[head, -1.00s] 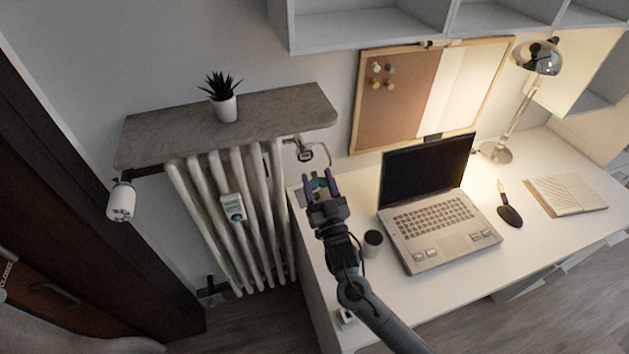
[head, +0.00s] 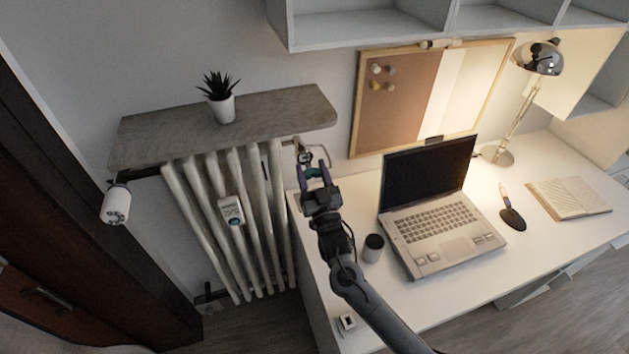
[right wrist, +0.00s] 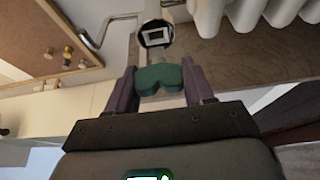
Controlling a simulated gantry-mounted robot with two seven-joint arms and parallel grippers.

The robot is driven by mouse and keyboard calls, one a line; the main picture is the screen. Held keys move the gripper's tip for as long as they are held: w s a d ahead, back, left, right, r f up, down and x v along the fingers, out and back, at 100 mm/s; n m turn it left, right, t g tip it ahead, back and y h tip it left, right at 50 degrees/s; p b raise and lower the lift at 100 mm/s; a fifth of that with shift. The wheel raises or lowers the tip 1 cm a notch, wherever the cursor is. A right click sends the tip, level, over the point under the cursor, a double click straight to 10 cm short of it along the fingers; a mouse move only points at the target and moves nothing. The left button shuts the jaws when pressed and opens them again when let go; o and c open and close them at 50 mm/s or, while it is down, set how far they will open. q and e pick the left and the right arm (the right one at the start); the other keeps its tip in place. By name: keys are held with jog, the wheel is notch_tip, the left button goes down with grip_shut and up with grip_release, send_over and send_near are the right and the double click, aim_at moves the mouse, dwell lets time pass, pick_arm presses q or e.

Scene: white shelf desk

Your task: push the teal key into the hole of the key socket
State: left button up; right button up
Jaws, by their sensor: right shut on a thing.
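In the head view only a bit of teal shows between the fingertips of my right gripper (head: 313,171). The key socket (right wrist: 156,34) is a round fitting with a dark face and a pale rectangular outline. It lies just beyond the key in the right wrist view, and near the radiator's right end in the head view (head: 304,157). I cannot tell whether key and socket touch. My left gripper is out of view.
The white radiator (head: 213,205) stands left of my right gripper, under a shelf (head: 170,135) with a potted plant (head: 221,103). The desk holds a laptop (head: 440,222) and a dark cup (head: 373,248).

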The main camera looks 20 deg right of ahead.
aim_at(308, 163)
jog(key=shift+w, duration=0.4)
dwell(0.8)
dwell(0.5)
dwell(0.7)
jog(key=shift+w, duration=0.4)
dwell(0.4)
jog(key=shift+w+d+b, duration=0.1)
jog(key=shift+w+b, duration=0.6)
jog(key=shift+w, duration=0.35)
jog(key=o, duration=1.1)
